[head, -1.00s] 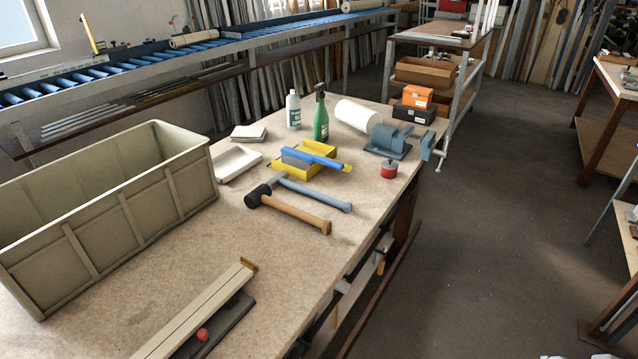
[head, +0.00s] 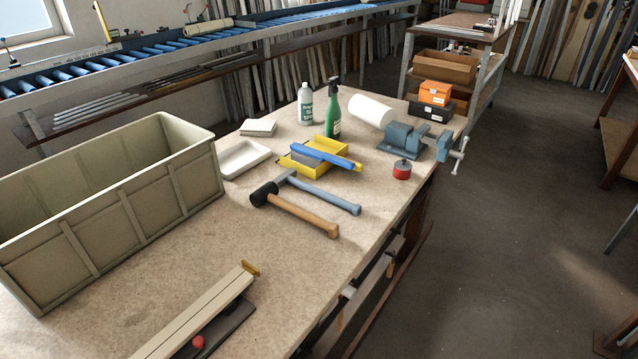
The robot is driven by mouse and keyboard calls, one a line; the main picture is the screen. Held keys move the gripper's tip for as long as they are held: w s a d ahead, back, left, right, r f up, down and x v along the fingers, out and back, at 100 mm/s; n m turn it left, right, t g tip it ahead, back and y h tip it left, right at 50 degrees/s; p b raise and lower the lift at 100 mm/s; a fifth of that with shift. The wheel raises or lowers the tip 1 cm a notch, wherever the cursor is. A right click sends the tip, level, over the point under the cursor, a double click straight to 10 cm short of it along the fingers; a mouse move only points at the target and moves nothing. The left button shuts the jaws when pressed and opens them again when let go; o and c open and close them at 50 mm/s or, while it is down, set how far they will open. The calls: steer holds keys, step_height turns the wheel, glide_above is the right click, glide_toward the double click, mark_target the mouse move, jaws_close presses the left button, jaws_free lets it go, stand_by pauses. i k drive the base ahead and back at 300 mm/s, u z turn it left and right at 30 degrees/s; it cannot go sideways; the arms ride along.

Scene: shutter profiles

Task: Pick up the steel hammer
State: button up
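The steel hammer (head: 325,196) lies on the workbench in the head view, with a grey head and a blue-grey handle pointing to the lower right. Its head is at the upper left end, close to the yellow tray. A black-headed mallet (head: 295,211) with a wooden handle lies just in front of it, nearly parallel; its black head is close to the hammer's head, and I cannot tell if they touch. My gripper is not in view.
A blue vise (head: 402,140), red tin (head: 402,170), green spray bottle (head: 333,112) and white dish (head: 243,158) stand around. A large beige crate (head: 150,215) fills the left. The bench (head: 300,265) is bare in front of the mallet.

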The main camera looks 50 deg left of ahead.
mark_target(288, 177)
steer(key=z, duration=0.05)
steer(key=i, duration=2.05)
steer(key=u, duration=2.6)
